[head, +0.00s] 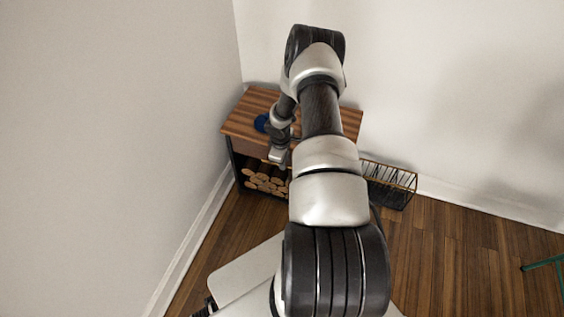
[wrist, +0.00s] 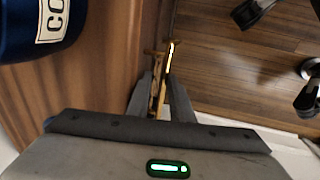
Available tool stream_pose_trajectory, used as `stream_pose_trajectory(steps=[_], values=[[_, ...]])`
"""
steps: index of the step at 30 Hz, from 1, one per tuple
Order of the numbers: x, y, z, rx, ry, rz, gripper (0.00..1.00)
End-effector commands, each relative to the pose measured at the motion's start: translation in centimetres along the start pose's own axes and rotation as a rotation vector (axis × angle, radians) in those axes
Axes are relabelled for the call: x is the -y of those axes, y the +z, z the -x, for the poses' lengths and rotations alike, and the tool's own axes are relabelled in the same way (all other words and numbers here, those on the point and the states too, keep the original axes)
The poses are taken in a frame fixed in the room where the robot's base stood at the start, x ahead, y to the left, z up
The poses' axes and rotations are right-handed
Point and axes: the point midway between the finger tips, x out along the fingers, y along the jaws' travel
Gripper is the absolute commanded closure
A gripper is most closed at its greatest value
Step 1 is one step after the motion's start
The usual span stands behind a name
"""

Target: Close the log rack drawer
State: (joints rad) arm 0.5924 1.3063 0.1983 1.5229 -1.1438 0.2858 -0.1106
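The log rack (head: 240,127) is a low wooden-topped cabinet against the back wall in the head view, with cut logs (head: 266,182) in its open lower bay. The drawer front (head: 247,146) is a wooden band under the top, partly hidden by my arm. How far the drawer stands out cannot be told. My gripper (head: 279,157) is in front of the drawer, pointing down. In the wrist view, my gripper's two fingers (wrist: 160,95) have a narrow gap with a brass-coloured piece (wrist: 157,62) in and beyond it. Whether they grip that piece is unclear.
A black and brass wire basket (head: 390,184) is right of the rack. A wall is close on the left.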

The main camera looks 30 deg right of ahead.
Motion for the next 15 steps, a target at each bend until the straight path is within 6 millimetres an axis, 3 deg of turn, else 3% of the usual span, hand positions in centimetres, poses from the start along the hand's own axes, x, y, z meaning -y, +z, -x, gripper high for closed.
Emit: stream_pose_trajectory(steps=[10,15], values=[[0.0,0.0,0.2,0.002,0.0,0.0,0.72],[-0.1,-0.1,2.2,0.001,0.001,0.002,0.72]])
